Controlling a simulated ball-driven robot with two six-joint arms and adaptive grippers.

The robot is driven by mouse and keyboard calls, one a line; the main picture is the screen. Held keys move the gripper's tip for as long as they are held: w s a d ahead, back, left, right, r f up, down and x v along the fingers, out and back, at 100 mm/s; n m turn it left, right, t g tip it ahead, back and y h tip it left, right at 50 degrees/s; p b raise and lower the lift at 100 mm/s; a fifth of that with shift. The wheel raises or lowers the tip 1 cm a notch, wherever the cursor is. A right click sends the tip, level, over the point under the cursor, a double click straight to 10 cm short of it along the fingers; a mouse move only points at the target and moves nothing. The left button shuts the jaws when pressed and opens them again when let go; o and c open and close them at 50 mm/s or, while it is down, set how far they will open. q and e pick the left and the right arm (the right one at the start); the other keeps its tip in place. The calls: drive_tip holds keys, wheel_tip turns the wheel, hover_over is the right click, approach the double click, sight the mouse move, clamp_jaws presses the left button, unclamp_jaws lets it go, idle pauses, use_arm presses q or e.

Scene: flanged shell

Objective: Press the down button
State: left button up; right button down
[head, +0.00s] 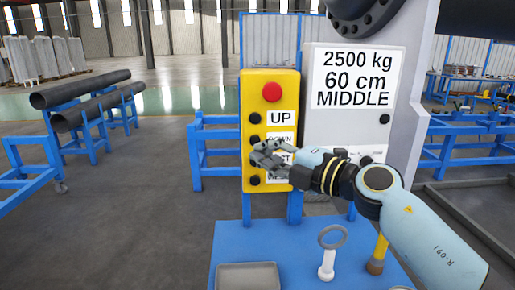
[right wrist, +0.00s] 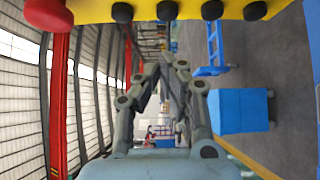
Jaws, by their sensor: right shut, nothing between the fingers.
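The yellow control box (head: 247,92) stands in the middle of the head view, with a red button (head: 271,92) at its top and a column of black buttons down its left side. The down button (head: 255,140) sits below the button beside the UP label (head: 283,118); its own label is partly covered. My right gripper (head: 259,158) is shut and empty, in front of the box's lower half, just below the down button in the picture. In the right wrist view, the gripper (right wrist: 167,62) shows below the box's row of buttons (right wrist: 166,10). Contact cannot be told. My left gripper is out of view.
A grey panel with a weight sign (head: 356,78) stands right of the box. A blue table (head: 240,245) in front bears a grey tray (head: 248,275) and a ring-topped post (head: 328,262). Blue racks with pipes (head: 85,95) stand left; the floor between is clear.

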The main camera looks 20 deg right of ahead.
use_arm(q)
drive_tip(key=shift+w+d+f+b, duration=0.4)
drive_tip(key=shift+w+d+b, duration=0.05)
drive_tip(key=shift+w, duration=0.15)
use_arm(e)
drive_tip(key=v, duration=0.8)
drive_tip(key=shift+d+f, duration=0.25)
drive_tip(key=shift+d, duration=0.05)
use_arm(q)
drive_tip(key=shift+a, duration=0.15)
use_arm(e)
drive_tip(key=shift+w, duration=0.2)
drive_tip(key=shift+s, duration=0.1)
